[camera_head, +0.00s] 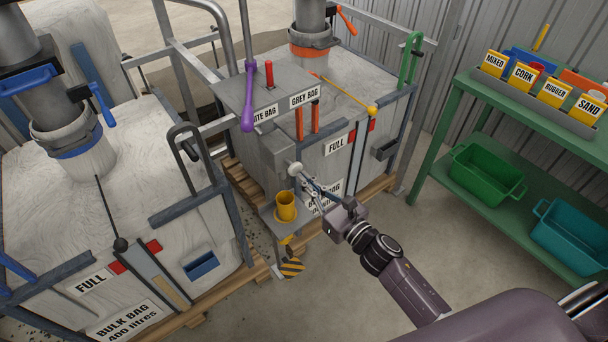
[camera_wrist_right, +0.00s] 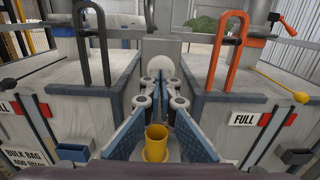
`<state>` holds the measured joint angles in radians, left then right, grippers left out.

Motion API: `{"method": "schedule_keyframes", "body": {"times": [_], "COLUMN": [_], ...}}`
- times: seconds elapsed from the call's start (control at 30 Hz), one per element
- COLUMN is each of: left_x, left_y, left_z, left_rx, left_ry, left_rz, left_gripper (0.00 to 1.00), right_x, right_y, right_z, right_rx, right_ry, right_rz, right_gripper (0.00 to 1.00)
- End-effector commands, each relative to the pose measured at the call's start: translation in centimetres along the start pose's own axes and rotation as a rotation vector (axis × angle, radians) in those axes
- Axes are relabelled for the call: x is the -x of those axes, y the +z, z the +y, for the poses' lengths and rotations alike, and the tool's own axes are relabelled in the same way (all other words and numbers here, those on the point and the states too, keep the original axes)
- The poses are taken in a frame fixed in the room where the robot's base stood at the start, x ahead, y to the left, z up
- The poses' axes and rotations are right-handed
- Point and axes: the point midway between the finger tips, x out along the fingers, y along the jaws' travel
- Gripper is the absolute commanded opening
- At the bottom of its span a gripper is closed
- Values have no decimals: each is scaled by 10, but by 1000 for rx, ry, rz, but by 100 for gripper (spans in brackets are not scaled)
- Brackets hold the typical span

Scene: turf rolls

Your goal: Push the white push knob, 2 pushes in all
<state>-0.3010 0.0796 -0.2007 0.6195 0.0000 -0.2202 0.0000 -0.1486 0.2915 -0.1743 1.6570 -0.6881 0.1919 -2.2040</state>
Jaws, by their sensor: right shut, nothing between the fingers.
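The white push knob (camera_head: 295,168) is a round pale knob on the front of the grey post between the two bulk bags. In the right wrist view the white knob (camera_wrist_right: 188,65) is straight ahead, just beyond my fingertips. My right gripper (camera_head: 304,182) is shut and empty, its fingers pointing at the knob from the front right. Its tips are very close to the knob; I cannot tell whether they touch. My left gripper is not in view.
A yellow cup (camera_head: 286,206) stands on a small shelf just below the knob. Bulk bags flank the post. A green rack (camera_head: 560,150) with bins stands right; the floor before it is clear.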

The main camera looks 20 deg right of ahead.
Motion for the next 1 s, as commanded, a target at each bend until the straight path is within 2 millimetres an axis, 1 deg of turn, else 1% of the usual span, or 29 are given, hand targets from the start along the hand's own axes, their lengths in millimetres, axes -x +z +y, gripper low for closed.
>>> {"method": "schedule_keyframes", "body": {"times": [0.03, 0.13, 0.53, 0.8, 1.0], "left_x": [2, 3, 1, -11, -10], "left_y": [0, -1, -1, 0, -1], "left_z": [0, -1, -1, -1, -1], "left_rx": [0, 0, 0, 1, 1], "left_ry": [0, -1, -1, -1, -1], "left_rz": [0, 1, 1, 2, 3], "left_gripper": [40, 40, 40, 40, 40], "right_x": [-4, -9, -11, -38, -38], "right_y": [1, 1, -1, -1, 1], "right_z": [0, 0, 0, 0, 0], "right_rx": [0, -1, 0, 1, -1], "right_ry": [0, 1, 1, 0, -1], "right_rz": [0, -1, -1, -2, -1], "right_gripper": [0, 0, 0, 0, 0]}}
